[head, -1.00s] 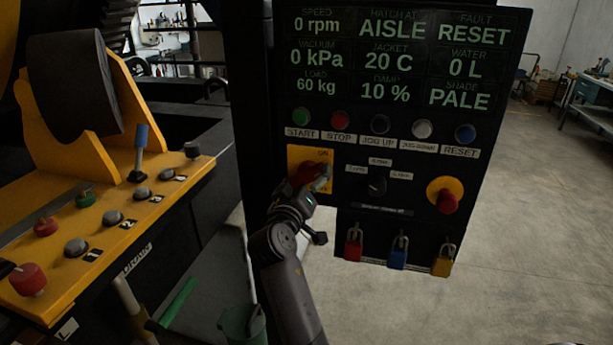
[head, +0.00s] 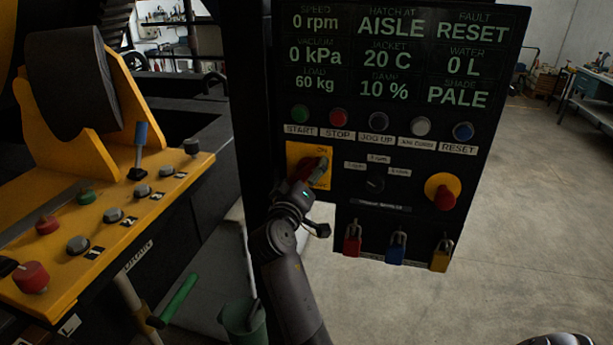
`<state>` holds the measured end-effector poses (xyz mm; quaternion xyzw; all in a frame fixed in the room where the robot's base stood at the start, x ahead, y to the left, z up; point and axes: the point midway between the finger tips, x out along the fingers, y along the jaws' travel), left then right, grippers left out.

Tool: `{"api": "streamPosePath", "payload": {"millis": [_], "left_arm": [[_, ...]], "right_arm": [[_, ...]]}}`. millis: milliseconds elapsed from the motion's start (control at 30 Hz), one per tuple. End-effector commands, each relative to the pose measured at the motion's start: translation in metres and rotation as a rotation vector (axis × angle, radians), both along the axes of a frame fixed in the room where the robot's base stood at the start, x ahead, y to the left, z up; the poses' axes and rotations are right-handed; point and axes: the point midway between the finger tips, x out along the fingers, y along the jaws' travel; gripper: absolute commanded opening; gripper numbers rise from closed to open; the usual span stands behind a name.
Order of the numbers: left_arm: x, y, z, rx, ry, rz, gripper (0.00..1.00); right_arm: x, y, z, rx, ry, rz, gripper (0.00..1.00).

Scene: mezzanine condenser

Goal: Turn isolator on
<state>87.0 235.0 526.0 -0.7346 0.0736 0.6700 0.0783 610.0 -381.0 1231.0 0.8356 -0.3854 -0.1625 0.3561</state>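The isolator is a red rotary handle (head: 313,168) on a yellow plate (head: 296,152) at the left of the dark control panel. The plate reads ON at its top, with another label at its lower right. The handle slants up to the right and does not point straight at ON. My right gripper (head: 306,186) is at the handle's lower side, against or very close to it. Its fingers are small, dark and partly merged with the handle, so their grip is unclear. My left gripper is not in view.
The panel has a display (head: 395,55), a row of push buttons, a small selector (head: 375,184) and a red emergency stop (head: 445,198). Red, blue and yellow padlocks (head: 396,248) hang below. A yellow console (head: 110,225) stands at left. Open floor lies to the right.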

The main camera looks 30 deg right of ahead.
Motion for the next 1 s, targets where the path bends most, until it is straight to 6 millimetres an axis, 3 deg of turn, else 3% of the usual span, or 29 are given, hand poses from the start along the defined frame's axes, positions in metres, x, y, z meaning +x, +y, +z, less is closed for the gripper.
{"api": "streamPosePath", "payload": {"millis": [200, 567, 667, 1000], "left_arm": [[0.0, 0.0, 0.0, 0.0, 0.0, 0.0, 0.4], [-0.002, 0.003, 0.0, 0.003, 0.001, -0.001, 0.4], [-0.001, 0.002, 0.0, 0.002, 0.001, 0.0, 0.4], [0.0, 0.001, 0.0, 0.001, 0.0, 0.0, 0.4]], "right_arm": [[0.0, 0.0, 0.0, 0.003, 0.0, -0.001, 1.0], [0.0, 0.0, 0.003, 0.006, -0.003, -0.001, 1.0], [0.0, 0.0, 0.014, 0.006, -0.007, -0.001, 1.0], [-0.002, -0.004, 0.083, -0.002, -0.012, -0.01, 1.0]]}}
